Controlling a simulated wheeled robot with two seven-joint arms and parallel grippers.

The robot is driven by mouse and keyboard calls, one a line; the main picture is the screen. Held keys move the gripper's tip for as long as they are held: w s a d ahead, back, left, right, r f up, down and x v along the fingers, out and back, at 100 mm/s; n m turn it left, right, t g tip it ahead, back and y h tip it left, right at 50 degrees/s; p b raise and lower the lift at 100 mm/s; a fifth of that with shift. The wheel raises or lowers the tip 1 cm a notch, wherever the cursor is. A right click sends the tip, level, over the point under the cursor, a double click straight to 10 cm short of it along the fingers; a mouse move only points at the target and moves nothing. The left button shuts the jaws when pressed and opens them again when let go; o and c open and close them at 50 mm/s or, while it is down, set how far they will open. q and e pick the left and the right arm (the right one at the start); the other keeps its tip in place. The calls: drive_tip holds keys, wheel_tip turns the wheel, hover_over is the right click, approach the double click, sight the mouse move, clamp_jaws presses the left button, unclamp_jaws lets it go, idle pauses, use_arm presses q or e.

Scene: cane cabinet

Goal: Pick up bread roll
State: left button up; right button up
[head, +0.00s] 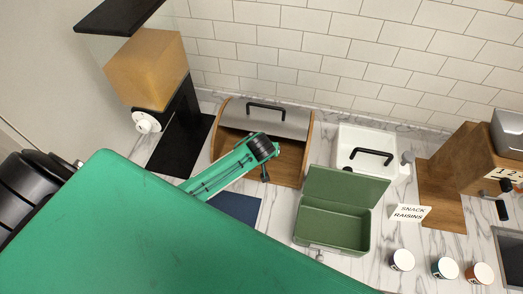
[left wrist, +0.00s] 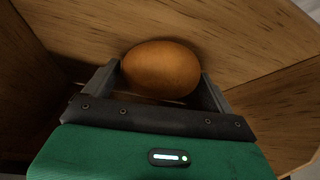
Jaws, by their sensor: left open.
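The bread roll (left wrist: 160,69) is a brown oval in the left wrist view, resting on a wooden surface. My left gripper (left wrist: 162,85) is open, with one finger on each side of the roll. Whether the fingers touch it I cannot tell. In the head view my left gripper (head: 265,172) reaches into the open wooden bread box (head: 288,162). The roll is hidden there by my arm and the box. My right gripper is in neither view.
Wooden walls of the box stand close around the gripper. An open green tin (head: 332,226) stands to the right, with a white container (head: 362,140) behind it. A "Snack raisins" card (head: 410,213) and several cups (head: 445,267) stand further right. A dispenser (head: 150,70) stands left.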

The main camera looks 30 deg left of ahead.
use_arm(q)
drive_tip(key=c, duration=1.1)
